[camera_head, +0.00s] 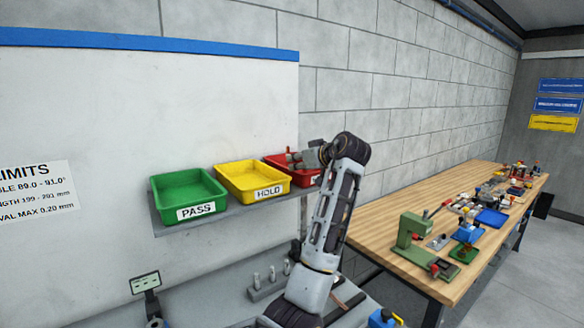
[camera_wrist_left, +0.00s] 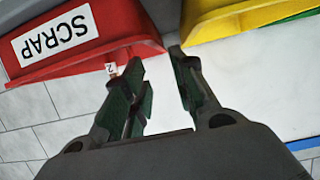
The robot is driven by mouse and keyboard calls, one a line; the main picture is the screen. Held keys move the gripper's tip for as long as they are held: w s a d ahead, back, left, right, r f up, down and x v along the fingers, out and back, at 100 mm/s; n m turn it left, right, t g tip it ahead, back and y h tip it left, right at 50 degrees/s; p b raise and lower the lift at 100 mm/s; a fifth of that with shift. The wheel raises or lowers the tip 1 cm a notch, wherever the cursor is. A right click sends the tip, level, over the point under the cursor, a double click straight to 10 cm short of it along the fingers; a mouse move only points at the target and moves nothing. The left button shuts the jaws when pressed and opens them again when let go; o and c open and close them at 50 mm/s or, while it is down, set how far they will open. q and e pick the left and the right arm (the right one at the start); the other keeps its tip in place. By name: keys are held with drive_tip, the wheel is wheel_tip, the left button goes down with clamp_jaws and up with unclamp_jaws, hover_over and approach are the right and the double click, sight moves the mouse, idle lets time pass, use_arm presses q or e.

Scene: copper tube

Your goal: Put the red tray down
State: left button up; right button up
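The red tray (camera_head: 301,181) sits on the grey shelf (camera_head: 235,207) at the right end of a row of trays, partly hidden behind my left arm. In the left wrist view the red tray (camera_wrist_left: 112,25) shows its SCRAP label and a small white tag at its rim. My left gripper (camera_head: 298,158) is over the red tray in the head view. In the left wrist view my left gripper (camera_wrist_left: 157,58) has its fingers apart, with pale wall and the end of the tray's rim showing between or behind the tips. Whether a finger touches the rim cannot be told. My right gripper is not in view.
The yellow HOLD tray (camera_head: 250,180) stands close beside the red one, and the green PASS tray (camera_head: 187,196) is farther left. A wooden bench (camera_head: 385,240) with tools and parts runs along the wall at right. A grey block with pegs (camera_head: 266,285) stands below the shelf.

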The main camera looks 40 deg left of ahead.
use_arm(q)
drive_tip(key=shift+v, duration=1.45)
